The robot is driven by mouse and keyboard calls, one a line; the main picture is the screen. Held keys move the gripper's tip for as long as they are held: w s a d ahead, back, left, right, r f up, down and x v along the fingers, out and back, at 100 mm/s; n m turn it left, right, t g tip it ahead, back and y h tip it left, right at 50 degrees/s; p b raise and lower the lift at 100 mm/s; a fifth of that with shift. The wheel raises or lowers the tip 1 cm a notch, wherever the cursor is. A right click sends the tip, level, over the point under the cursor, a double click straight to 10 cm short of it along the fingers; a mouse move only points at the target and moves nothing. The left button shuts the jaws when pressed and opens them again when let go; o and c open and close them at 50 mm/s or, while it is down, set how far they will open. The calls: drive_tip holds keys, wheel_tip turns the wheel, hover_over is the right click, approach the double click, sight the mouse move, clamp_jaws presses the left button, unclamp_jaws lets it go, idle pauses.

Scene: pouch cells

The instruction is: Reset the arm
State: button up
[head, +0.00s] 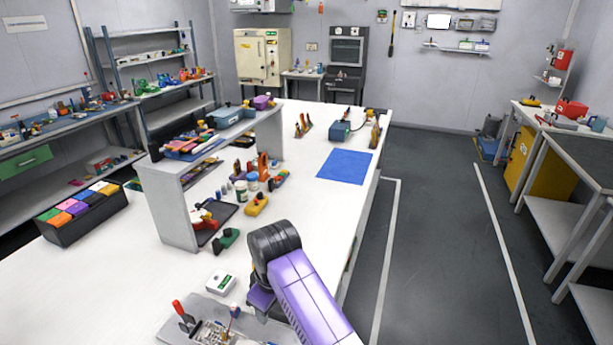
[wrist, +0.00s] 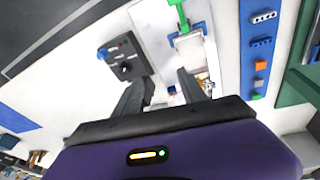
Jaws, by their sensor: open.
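My arm (head: 300,285) reaches over the right edge of the white bench in the head view, bent at a black joint. The jaws do not show clearly there. In the wrist view my gripper (wrist: 166,78) has its two dark fingers apart with a gap between them, and I see nothing held. Beyond the fingertips lies a light fixture with a green handle and a blue part (wrist: 187,38). A dark box with knobs (wrist: 125,57) lies to the left of the fingers.
A grey tray (head: 190,330) with tools stands near my arm, with a small white box (head: 221,282) behind it. A grey shelf unit (head: 170,205) stands on the bench. A blue mat (head: 345,166) lies farther back. The floor aisle (head: 440,230) on the right is clear.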

drive_tip(key=w+a+r+t+y, duration=0.2)
drive_tip(key=w+a+r+t, duration=0.1)
drive_tip(key=s+d+m+t+b, duration=0.2)
drive_tip(key=s+d+m+t, duration=0.85)
drive_tip(key=s+d, duration=1.05)
drive_tip(key=s+d+r+h+b, duration=0.1)
drive_tip(key=s+d, duration=0.4)
drive_tip(key=s, duration=0.8)
drive_tip(key=s+d+m+g+h+b, duration=0.1)
drive_tip(key=s+d, duration=0.4)
drive_tip(key=s, duration=0.8)
drive_tip(key=shift+s+r+h, duration=0.35)
drive_tip(key=shift+r+h, duration=0.05)
drive_tip(key=shift+h, duration=0.3)
